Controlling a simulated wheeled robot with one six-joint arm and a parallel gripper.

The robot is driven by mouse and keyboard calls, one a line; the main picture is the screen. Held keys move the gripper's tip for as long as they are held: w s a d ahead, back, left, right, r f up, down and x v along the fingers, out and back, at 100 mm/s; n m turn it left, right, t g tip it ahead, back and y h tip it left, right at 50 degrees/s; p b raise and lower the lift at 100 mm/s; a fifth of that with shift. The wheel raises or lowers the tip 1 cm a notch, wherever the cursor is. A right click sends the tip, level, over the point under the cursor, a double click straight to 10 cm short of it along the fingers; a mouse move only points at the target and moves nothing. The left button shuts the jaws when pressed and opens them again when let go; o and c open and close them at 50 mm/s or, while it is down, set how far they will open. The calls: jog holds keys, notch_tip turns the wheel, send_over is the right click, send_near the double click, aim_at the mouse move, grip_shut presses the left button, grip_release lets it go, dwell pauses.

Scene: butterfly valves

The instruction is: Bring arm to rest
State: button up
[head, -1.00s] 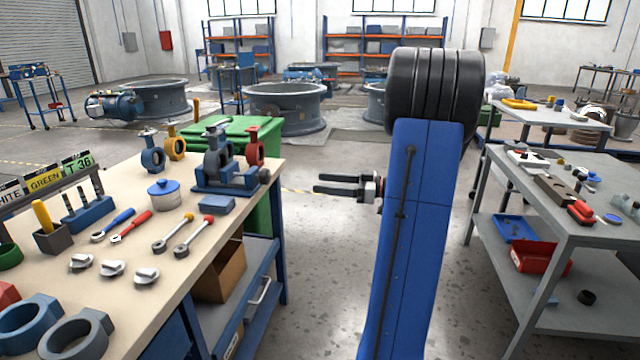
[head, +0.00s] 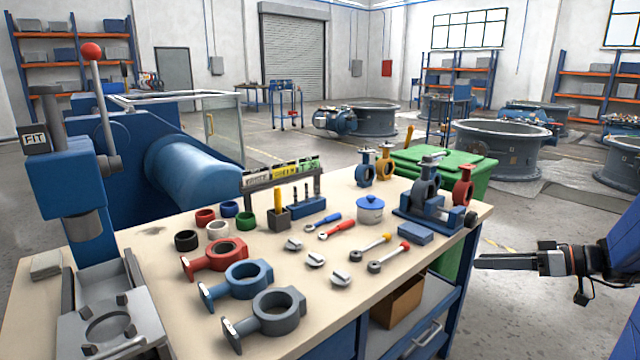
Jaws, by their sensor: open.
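My gripper (head: 508,262) is at the right of the head view, beside the workbench's right end. Its dark fingers point left towards the bench edge, seen nearly edge-on. It is open and nothing shows between the fingers. Part of my blue arm shows at the right edge of the picture; the rest is out of view.
The workbench (head: 165,240) carries valve bodies, wrenches, a blue-lidded pot (head: 370,209) and a vise (head: 436,205). A blue press (head: 75,190) stands at its left. A green bin (head: 445,165) is behind the bench. Open floor (head: 510,325) lies below my gripper.

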jog(key=s+a+f+m+g+h, duration=0.25)
jog(key=s+a+g, duration=0.25)
jog(key=s+a, duration=0.65)
jog(key=s+a+f+m+h, duration=0.1)
jog(key=s+m+h, duration=0.1)
jog(key=s+h, duration=0.2)
jog(key=s+a+f+m+t+h, duration=0.1)
jog(key=s+m+h, duration=0.1)
jog(key=s+h, duration=0.3)
jog(key=shift+s+a+f+t, duration=0.25)
jog(key=shift+s+f+t, duration=0.1)
jog(key=shift+s, duration=0.65)
